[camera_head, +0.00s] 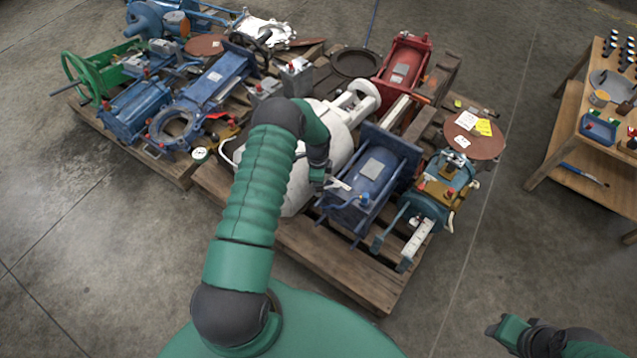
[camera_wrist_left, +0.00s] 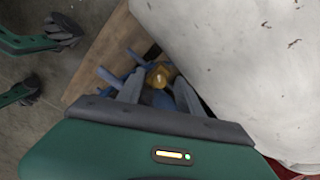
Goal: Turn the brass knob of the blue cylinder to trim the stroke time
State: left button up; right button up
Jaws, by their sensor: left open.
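The blue cylinder (camera_head: 378,172) lies on the front pallet, with a pale label on its side. A brass knob (camera_wrist_left: 159,76) shows in the left wrist view, seen in the gap between my fingertips; I cannot tell whether they touch it. My left gripper (camera_head: 343,185) is at the near left end of the blue cylinder in the head view. In the left wrist view my left gripper (camera_wrist_left: 160,86) is open, with its two grey fingers apart. The knob is not clear in the head view. My right gripper (camera_head: 503,330) is low at the right, away from the pallet, its jaws unclear.
A white rounded body (camera_head: 315,140) lies close left of the blue cylinder, and it fills the right of the left wrist view (camera_wrist_left: 240,60). A teal unit (camera_head: 445,190) stands to the right. The wooden pallet (camera_head: 340,270) has bare boards in front. A wooden bench (camera_head: 560,150) stands far right.

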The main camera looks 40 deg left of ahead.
pick_arm(q)
notch_tip(320, 180, up, 17)
jog(key=p, duration=0.5)
jog(key=shift+f+p, duration=0.2)
jog(key=shift+p, duration=0.2)
